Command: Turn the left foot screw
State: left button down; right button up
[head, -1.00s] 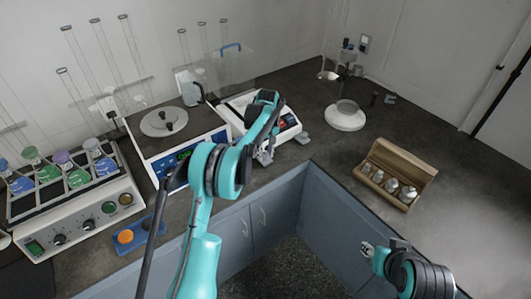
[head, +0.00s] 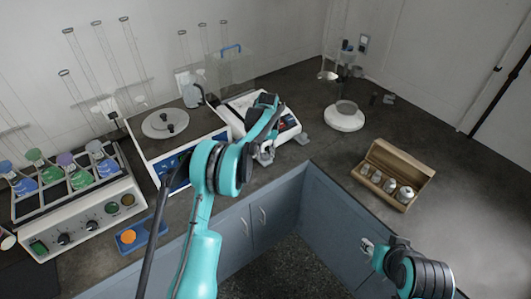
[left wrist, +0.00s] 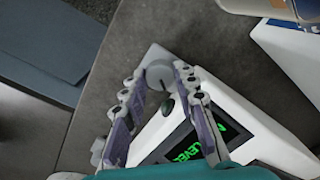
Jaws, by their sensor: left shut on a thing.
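The left foot screw, a grey round knob (left wrist: 159,74), sits at the corner of the white device (left wrist: 262,138) in the left wrist view. My left gripper (left wrist: 167,72) is shut on that knob, one finger on each side of it. The device's dark display (left wrist: 190,148) shows green text that seems to read LEVEL. In the head view my left gripper (head: 264,153) is low at the front of the white device (head: 287,125), and my arm hides part of the device and the knob. My right gripper (head: 367,247) is at the lower right, away from the device; its fingers are unclear.
A blue-fronted balance (head: 165,125) stands left of the device. A flask shaker (head: 90,225) is farther left, with an orange-and-blue item (head: 128,237) in front. A wooden box of weights (head: 420,171) is at the right. The counter between device and box is clear.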

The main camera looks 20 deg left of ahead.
aim_at(266, 155)
pick_arm(q)
jog(key=shift+m, duration=0.4)
jog(key=c, duration=1.2)
grip_release()
jog(key=shift+o, duration=0.2)
notch_tip(266, 155, up, 12)
jog(key=shift+d, duration=0.2)
